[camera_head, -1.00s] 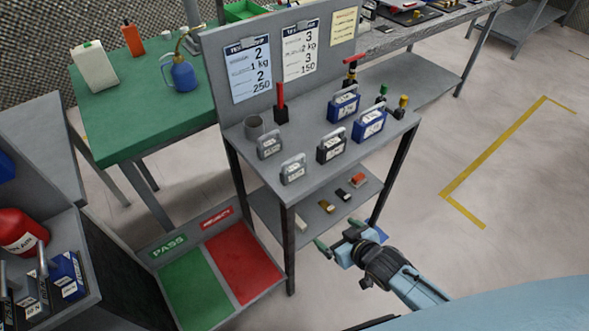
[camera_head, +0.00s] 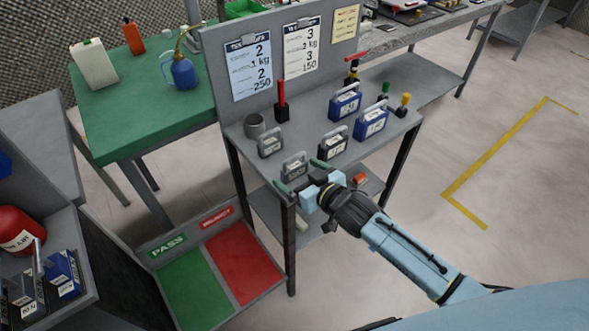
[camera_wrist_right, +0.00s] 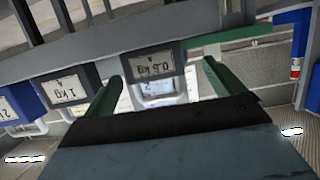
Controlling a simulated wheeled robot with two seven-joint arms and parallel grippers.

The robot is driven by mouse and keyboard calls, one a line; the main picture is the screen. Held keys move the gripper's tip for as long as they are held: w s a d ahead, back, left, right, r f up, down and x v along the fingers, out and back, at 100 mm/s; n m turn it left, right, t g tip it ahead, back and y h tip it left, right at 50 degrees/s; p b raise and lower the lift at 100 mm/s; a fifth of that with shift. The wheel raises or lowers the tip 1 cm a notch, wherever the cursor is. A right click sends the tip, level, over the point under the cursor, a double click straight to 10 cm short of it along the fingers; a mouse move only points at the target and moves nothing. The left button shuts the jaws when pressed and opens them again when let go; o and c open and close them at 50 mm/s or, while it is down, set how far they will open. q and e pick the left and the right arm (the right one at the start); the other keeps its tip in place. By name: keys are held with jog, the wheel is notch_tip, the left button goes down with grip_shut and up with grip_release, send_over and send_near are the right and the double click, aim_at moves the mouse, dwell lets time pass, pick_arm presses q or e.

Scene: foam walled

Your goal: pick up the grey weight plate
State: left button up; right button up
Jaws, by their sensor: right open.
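Two grey weight plates with handles and white labels stand at the front left of the grey shelf table: a nearer one (camera_head: 294,170) at the front edge and a farther one (camera_head: 270,145) behind it. My right gripper (camera_head: 301,176) is open at the front edge, its green fingertips either side of the nearer plate. In the right wrist view, the picture is upside down; a grey plate labelled in kg (camera_wrist_right: 155,67) shows between the open fingers (camera_wrist_right: 162,77). I cannot see any contact. My left gripper is out of view.
A grey cup (camera_head: 254,126) and a red-handled tool (camera_head: 281,105) are behind. A lower shelf (camera_head: 266,207) lies beneath. The red and green tray (camera_head: 245,262) is below left.

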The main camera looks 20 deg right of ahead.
aim_at(292, 166)
jog(key=x, duration=0.3)
jog(key=b+x, duration=0.1)
jog(key=x, duration=0.1)
jog(key=shift+w+d, duration=0.2)
jog(key=shift+d, duration=0.1)
jog(key=c, duration=1.4)
jog(key=shift+r, duration=0.15)
